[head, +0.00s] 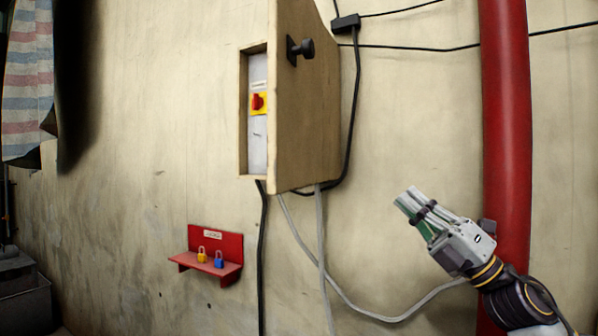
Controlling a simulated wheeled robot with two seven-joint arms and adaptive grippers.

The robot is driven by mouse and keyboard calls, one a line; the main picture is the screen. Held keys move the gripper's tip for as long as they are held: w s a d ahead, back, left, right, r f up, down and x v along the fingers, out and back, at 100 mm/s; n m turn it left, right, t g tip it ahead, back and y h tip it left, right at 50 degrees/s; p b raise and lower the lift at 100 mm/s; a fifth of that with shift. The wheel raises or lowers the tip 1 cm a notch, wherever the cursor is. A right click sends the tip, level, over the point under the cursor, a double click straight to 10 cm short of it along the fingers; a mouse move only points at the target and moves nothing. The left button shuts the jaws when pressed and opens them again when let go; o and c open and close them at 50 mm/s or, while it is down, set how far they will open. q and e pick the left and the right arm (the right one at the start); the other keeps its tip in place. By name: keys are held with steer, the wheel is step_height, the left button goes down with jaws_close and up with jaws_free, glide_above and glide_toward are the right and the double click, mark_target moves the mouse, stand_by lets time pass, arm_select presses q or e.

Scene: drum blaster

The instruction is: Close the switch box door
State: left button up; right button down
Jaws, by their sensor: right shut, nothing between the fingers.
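A wooden switch box (244,120) hangs on the wall at the upper middle of the head view. Its wooden door (308,125) stands open, swung out to the right, with a black knob (306,48) near its upper left edge. Inside the box a red rotary switch (257,102) on a yellow plate shows; the right part of the inside is hidden by the door. My right gripper (413,203) is at the lower right, below and to the right of the door. It is shut, empty and apart from the door. My left gripper is not in view.
A red shelf (218,244) with a yellow padlock (202,254) and a blue padlock (219,259) is on the wall below the box. A thick red pipe (506,120) runs down the right side. Cables (322,250) hang below the box. Striped cloth (28,80) hangs far left.

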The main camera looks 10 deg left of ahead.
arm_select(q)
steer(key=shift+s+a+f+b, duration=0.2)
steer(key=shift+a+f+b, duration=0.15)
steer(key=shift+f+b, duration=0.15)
arm_select(e)
steer(key=s+a+r+n+g+h, duration=0.2)
steer(key=s+r+n+g+h, duration=0.1)
steer(key=s+n, duration=0.4)
steer(key=s+a+r+n+g+h, duration=0.3)
steer(key=s+n+g, duration=0.2)
steer(key=s+n, duration=0.3)
steer(key=shift+s+r+n+g, duration=0.25)
steer(key=shift+s+n+g, duration=0.05)
steer(key=shift+s, duration=0.35)
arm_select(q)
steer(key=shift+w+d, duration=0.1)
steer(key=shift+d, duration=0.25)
arm_select(e)
steer(key=shift+a, duration=0.15)
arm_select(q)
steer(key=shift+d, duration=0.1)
